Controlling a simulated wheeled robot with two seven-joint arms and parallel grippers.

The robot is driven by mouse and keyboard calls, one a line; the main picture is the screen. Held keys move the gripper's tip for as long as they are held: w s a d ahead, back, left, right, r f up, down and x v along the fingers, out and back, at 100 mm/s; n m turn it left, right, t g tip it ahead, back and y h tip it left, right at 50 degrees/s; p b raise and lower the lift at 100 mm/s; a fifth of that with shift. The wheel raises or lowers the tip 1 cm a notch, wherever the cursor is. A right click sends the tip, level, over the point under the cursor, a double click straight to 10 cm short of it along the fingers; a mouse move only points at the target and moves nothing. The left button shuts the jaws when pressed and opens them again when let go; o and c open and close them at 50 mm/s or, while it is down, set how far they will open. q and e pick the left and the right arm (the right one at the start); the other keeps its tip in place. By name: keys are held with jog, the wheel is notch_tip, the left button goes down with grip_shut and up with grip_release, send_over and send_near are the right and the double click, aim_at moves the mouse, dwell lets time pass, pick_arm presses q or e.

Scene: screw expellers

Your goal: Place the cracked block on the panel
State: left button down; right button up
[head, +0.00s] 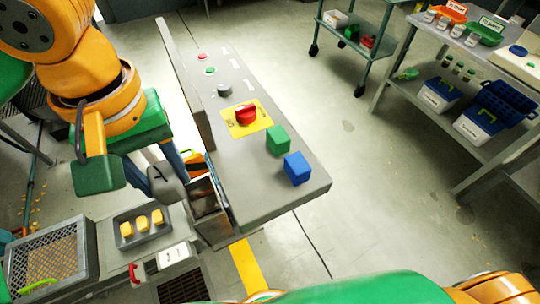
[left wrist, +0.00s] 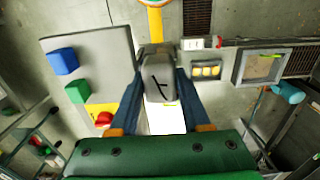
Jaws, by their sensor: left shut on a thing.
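The cracked block (head: 167,186) is grey with a dark crack line on its face. My left gripper (head: 175,172) is shut on it, with a blue finger on each side. In the left wrist view the cracked block (left wrist: 160,87) sits between the fingers. It is held just left of the long grey panel (head: 247,185), off its top in the head view. The panel carries a green block (head: 278,139), a blue block (head: 297,168) and a red knob (head: 245,113) on a yellow plate. My right gripper is not in view.
A tray (head: 118,235) with yellow pieces and a mesh-topped box (head: 45,262) stand at lower left. An open metal chute (head: 209,212) is beside the panel. Buttons sit at the panel's far end. A shelf (head: 475,140) and cart (head: 352,50) stand at right. The panel's near left top is bare.

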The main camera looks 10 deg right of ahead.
pick_arm(q)
jog(key=w+d+f+p, duration=0.3)
jog(key=w+d+f, duration=0.15)
jog(key=d, duration=0.25)
jog(key=p, duration=0.2)
send_over(246, 177)
notch_tip(246, 177, down, 5)
jog(key=shift+s+f, duration=0.1)
notch_tip(246, 177, down, 3)
jog(key=shift+f, duration=0.25)
jog(key=shift+c, duration=1.8)
grip_release()
jog(key=shift+r, duration=0.2)
notch_tip(246, 177, up, 12)
jog(key=b, duration=0.2)
